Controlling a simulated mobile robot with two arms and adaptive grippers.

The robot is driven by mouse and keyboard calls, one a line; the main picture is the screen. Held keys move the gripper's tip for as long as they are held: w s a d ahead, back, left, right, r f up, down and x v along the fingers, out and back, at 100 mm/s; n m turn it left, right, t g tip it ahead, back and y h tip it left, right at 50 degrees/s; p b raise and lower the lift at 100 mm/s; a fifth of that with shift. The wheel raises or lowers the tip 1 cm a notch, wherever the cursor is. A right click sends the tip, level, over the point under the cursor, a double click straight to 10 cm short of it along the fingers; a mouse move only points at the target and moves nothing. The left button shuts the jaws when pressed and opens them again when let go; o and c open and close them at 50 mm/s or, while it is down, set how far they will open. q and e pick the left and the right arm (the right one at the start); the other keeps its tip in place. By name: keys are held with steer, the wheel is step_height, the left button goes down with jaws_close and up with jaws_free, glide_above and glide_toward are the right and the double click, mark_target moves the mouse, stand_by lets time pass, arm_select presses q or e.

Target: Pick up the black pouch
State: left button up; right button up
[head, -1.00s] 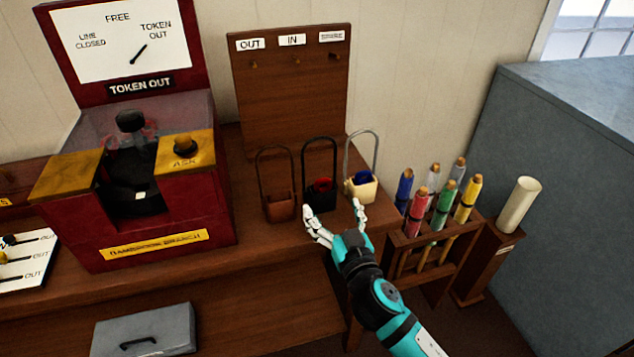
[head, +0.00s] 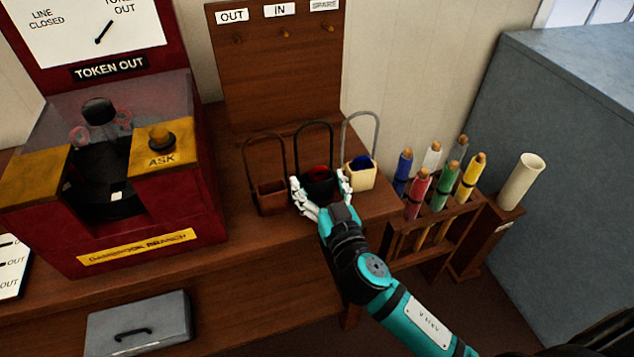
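The black pouch (head: 319,188) stands on the wooden counter between a brown pouch (head: 271,197) and a cream pouch (head: 360,175). It has a tall black hoop handle and something red inside. My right gripper (head: 321,180) reaches in from the lower right, with one white finger on each side of the black pouch. The fingers are apart, and I cannot tell whether they touch it. The gripper hides the pouch's lower front. The left finger is close to the brown pouch and the right finger close to the cream one. My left gripper is not in view.
A red token machine (head: 140,215) stands to the left. A wooden peg board (head: 275,75) labelled OUT, IN and SPARE rises behind the pouches. A rack (head: 440,240) of coloured rolled flags is to the right, beside a cream roll (head: 520,180). Some bare counter lies in front of the pouches.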

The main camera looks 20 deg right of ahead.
mark_target(320, 182)
steer(key=shift+c, duration=4.5)
steer(key=shift+w, duration=0.1)
steer(key=shift+c, duration=1.3)
steer(key=shift+r, duration=0.5)
arm_select(q)
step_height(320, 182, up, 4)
steer(key=p, duration=0.3)
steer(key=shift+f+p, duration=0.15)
steer(key=shift+p, duration=0.2)
arm_select(e)
step_height(320, 182, up, 17)
